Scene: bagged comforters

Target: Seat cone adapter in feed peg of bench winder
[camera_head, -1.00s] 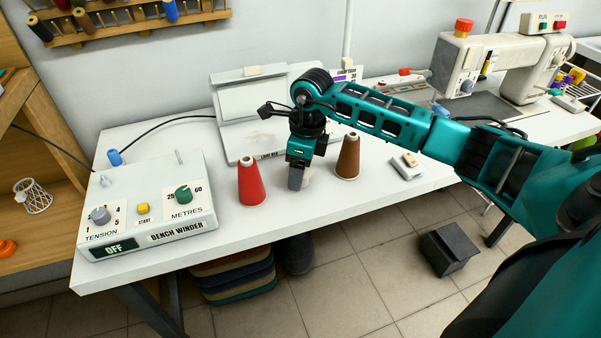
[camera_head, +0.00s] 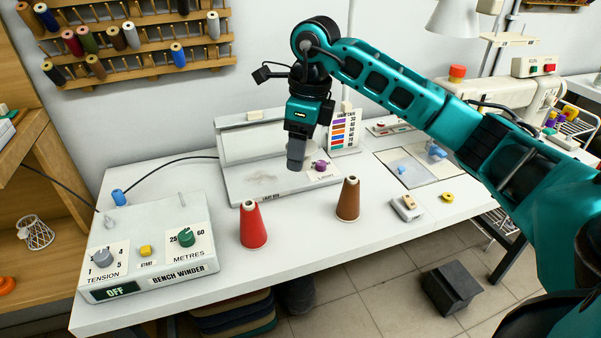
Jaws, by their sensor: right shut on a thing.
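The bench winder (camera_head: 165,225) is a grey box at the left of the table, with its display reading OFF. A short pale peg (camera_head: 108,222) and a thin upright pin (camera_head: 182,200) stand on its top; I cannot tell which is the feed peg. My right gripper (camera_head: 297,160) points down, raised in front of the light box. It is shut on a small pale piece, mostly hidden by the fingers, that could be the cone adapter. My left gripper is out of view.
A red thread cone (camera_head: 253,226) and a brown thread cone (camera_head: 348,199) stand between the winder and the table's right part. The light box (camera_head: 240,177) is behind. The white table (camera_head: 300,230) is clear in front.

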